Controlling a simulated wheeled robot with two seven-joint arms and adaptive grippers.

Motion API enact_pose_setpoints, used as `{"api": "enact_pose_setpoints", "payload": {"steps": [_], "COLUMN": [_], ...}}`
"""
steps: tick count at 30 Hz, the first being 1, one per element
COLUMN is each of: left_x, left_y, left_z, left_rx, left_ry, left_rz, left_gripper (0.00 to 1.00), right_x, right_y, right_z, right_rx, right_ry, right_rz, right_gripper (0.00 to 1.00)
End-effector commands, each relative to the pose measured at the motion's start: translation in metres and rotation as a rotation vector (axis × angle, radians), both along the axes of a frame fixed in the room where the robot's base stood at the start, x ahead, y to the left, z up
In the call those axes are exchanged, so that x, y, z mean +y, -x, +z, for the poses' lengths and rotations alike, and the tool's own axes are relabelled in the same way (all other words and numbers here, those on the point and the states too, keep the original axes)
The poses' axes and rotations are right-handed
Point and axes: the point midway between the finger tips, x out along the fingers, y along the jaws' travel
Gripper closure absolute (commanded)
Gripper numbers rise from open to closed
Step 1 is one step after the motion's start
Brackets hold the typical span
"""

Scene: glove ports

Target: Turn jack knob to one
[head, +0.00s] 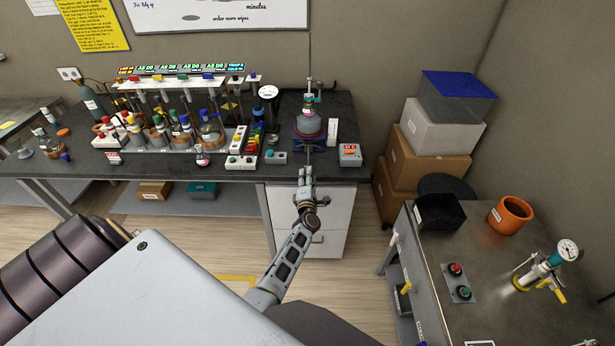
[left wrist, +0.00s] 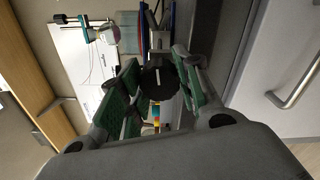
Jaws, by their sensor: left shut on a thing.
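The lab jack (head: 309,141) is blue and stands near the front edge of the dark bench, with a round grey vessel (head: 309,124) on top. In the left wrist view the jack knob (left wrist: 160,81) is round and black with a white pointer line. My left gripper (head: 308,170) reaches the front of the jack from below. In the left wrist view its green-padded fingers (left wrist: 158,88) are on both sides of the knob, shut on it. The scale around the knob is too small to read or hidden. My right gripper is out of view.
White drawers (head: 335,210) sit below the bench.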

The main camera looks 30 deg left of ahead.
Motion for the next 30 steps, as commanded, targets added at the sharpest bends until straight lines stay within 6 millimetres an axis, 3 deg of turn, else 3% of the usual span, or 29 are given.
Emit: {"api": "enact_pose_setpoints", "payload": {"steps": [21,22,27,30], "left_x": [-0.0011,-0.0011,-0.0008,-0.0006], "left_y": [0.0000,0.0000,0.0000,0.0000], "left_z": [-0.0010,-0.0010,-0.0006,-0.0005], "left_rx": [0.058,0.058,0.057,0.057], "left_ry": [-0.092,-0.091,-0.092,-0.092], "left_rz": [-0.002,-0.002,-0.001,0.000], "left_gripper": [0.91,0.64,0.45,0.45], "right_x": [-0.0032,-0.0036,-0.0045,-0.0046], "right_y": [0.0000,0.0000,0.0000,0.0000], "right_z": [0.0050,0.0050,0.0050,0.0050], "right_rx": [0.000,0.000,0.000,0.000], "right_ry": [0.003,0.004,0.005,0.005], "right_rz": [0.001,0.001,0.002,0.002], "right_gripper": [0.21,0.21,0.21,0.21]}}
